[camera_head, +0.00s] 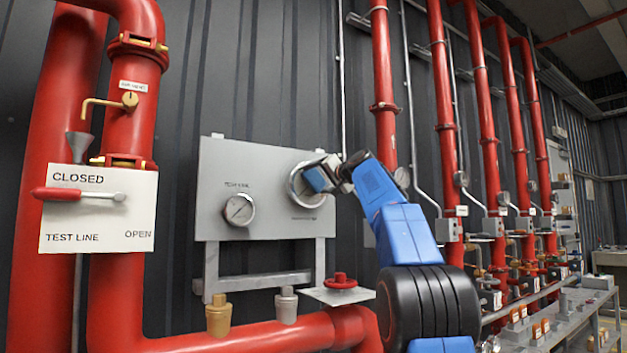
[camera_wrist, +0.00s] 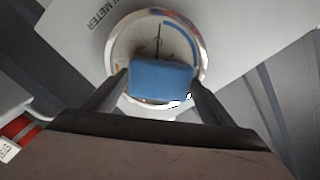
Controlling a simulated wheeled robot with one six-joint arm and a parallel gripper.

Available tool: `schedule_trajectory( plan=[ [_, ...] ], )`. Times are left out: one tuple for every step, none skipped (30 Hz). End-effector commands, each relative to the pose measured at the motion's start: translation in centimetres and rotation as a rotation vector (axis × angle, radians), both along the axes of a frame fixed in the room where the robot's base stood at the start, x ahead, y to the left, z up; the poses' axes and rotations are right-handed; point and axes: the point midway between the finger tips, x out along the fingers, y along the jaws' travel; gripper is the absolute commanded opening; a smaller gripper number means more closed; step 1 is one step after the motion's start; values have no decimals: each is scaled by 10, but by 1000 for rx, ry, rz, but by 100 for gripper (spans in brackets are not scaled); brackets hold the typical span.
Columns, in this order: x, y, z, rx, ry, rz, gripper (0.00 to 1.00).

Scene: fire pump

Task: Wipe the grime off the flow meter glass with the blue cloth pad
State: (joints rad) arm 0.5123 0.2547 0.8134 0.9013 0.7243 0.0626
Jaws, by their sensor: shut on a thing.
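The flow meter (camera_head: 297,190) is the right-hand round dial on the grey panel. In the wrist view its glass (camera_wrist: 135,45) shows a dark needle, a blue arc at the upper right and brownish smudges on the left side and lower edge. My gripper (camera_wrist: 160,85) is shut on the blue cloth pad (camera_wrist: 160,78), with one finger on each side. The pad covers the lower middle of the dial; whether it touches the glass I cannot tell. In the head view the pad (camera_head: 317,179) is in front of the dial's right part.
A red handwheel (camera_head: 340,281) and a red pipe (camera_head: 240,338) lie below. A red test-line lever (camera_head: 62,194) is at the left. Red vertical pipes (camera_head: 383,75) stand at the right.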

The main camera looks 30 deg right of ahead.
Motion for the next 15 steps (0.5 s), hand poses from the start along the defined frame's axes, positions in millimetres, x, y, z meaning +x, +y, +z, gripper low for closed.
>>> schedule_trajectory(
  plan=[
    [1,-5,-2,1,2,-1,60],
    [1,-7,-2,0,2,-1,60],
    [1,-10,-2,0,2,-1,60],
    [1,-12,-1,0,1,-1,60],
    [1,-13,-1,-1,1,-1,60],
    [0,-15,-1,0,1,-1,60],
    [0,-16,-1,0,1,-1,60],
    [0,-16,-1,0,1,-1,60],
    [0,-16,-1,0,1,-1,60],
    [0,-17,-1,0,1,-1,60],
    [0,-18,-1,0,1,-1,60],
    [0,-19,-1,0,1,-1,60],
    [0,-21,-1,1,1,-1,60],
    [0,-23,-1,1,1,-1,60],
    [0,-25,-1,1,1,-1,60]
  ],
)
